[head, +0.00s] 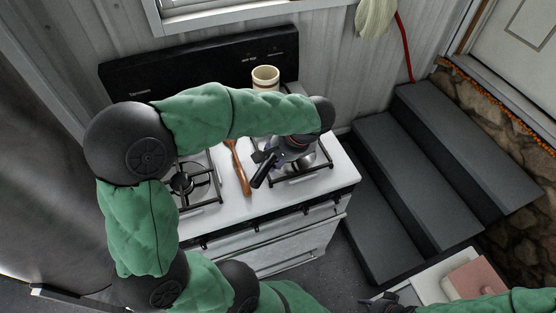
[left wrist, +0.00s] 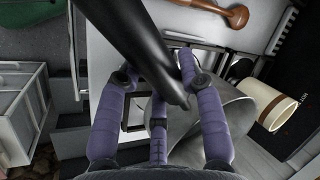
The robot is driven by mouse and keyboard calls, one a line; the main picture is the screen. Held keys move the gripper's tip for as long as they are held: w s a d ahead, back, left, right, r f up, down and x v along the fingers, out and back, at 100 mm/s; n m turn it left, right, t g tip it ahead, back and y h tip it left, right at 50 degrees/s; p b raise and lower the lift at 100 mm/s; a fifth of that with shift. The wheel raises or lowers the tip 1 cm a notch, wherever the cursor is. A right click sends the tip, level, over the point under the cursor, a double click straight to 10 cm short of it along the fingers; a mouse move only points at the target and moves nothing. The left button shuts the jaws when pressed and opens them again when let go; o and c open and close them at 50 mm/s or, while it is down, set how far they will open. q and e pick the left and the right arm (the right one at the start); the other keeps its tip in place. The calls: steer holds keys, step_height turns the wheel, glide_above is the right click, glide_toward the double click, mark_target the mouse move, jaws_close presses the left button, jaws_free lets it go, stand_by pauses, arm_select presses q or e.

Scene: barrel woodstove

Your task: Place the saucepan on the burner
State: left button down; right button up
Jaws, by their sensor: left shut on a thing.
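The saucepan (head: 312,160) is metallic with a long black handle (head: 261,172). It is over the right-hand burner grate (head: 300,178) of the white stove, partly hidden by my left arm and gripper. I cannot tell whether its base touches the grate. My left gripper (head: 291,147) is shut on the saucepan's handle. In the left wrist view the purple fingers of the gripper (left wrist: 157,75) close around the black handle (left wrist: 135,45), and the grey pan body (left wrist: 248,130) lies beyond them. My right gripper (head: 392,302) shows only partly at the bottom edge; its fingers are unclear.
A wooden spoon (head: 238,167) lies between the two burner sides. A cream cup (head: 265,77) stands at the back of the stove. The left burner grate (head: 196,185) looks empty. Dark steps (head: 420,170) rise to the right, and a light box with a pink item (head: 475,277) is at lower right.

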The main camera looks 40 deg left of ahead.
arm_select(q)
steer(key=shift+w+a+f, duration=0.25)
steer(key=shift+a+f, duration=0.1)
steer(key=shift+a, duration=0.05)
step_height(320, 180, down, 4)
steer(key=shift+w+a+r+b, duration=0.15)
steer(key=shift+r+b, duration=0.1)
steer(key=shift+b, duration=0.5)
steer(key=c, duration=0.8)
jaws_free()
steer(key=shift+s, duration=0.2)
